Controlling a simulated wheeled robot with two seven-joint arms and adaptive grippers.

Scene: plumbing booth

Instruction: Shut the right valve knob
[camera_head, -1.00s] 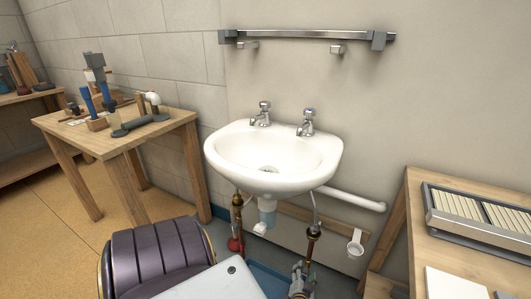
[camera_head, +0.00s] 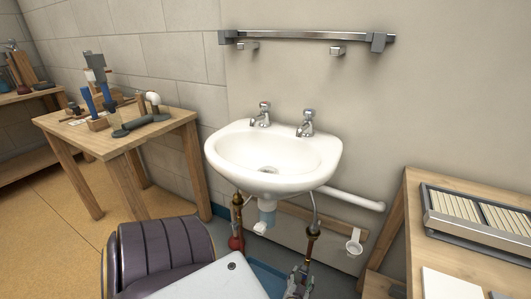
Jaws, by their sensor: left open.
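The white sink (camera_head: 272,183) is on the wall, with pipes running down below it. The right supply pipe has a brass fitting (camera_head: 313,232) under the sink's right side. My left gripper (camera_head: 298,285) is low at the bottom of the picture, at the lower part of this right pipe. It is open, small and partly cut off by the frame. The right valve knob is not clearly visible beside the gripper, and I cannot tell whether they touch. A red knob (camera_head: 236,243) shows on the left pipe. My right gripper is not in view.
A blue tray (camera_head: 268,277) lies on the floor under the sink. A white waste pipe (camera_head: 350,199) runs right along the wall. A wooden table (camera_head: 165,130) with tools stands left, and a wooden bench (camera_head: 420,185) stands close on the right.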

